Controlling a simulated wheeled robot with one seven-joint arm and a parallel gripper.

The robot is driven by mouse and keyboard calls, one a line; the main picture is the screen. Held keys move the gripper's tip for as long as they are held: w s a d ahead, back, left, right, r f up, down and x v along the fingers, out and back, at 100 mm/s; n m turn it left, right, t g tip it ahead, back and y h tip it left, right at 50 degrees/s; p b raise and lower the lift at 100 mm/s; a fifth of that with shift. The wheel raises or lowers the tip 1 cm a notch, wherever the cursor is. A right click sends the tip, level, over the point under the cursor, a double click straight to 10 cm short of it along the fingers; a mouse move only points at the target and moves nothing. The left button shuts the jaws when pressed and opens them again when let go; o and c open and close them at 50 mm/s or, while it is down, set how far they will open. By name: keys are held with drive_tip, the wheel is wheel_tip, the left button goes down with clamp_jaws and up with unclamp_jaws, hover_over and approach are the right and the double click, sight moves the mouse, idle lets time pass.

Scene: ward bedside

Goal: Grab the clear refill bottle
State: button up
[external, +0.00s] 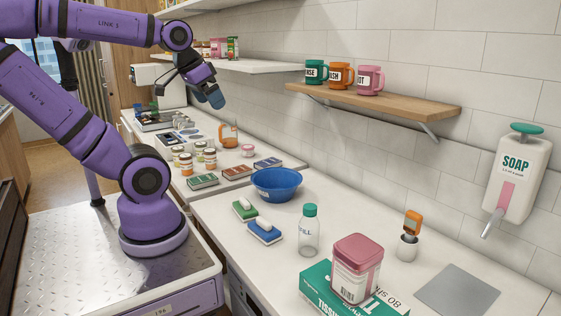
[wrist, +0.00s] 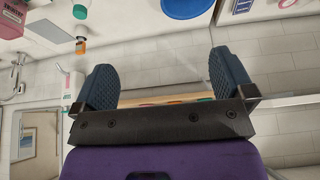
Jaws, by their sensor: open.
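The clear refill bottle (external: 308,238) stands upright on the white counter, with a green cap and lettering on its side. It is between the blue sponge and the pink-lidded jar. My gripper (external: 211,98) is high above the counter, up and to the left of the bottle and well apart from it. In the wrist view, my gripper (wrist: 168,84) shows two dark blue fingers spread wide with nothing between them. A green patch near that view's top edge may be the bottle's cap, but I cannot be sure.
A blue bowl (external: 277,184), a green sponge (external: 245,209) and a blue sponge (external: 264,232) lie left of the bottle. The pink-lidded jar (external: 356,267) stands on a teal tissue box (external: 318,290) to its right. A wooden shelf (external: 420,103) with mugs overhangs the back.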

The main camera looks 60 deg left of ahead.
idle(0.4)
drive_tip(key=c, duration=0.6)
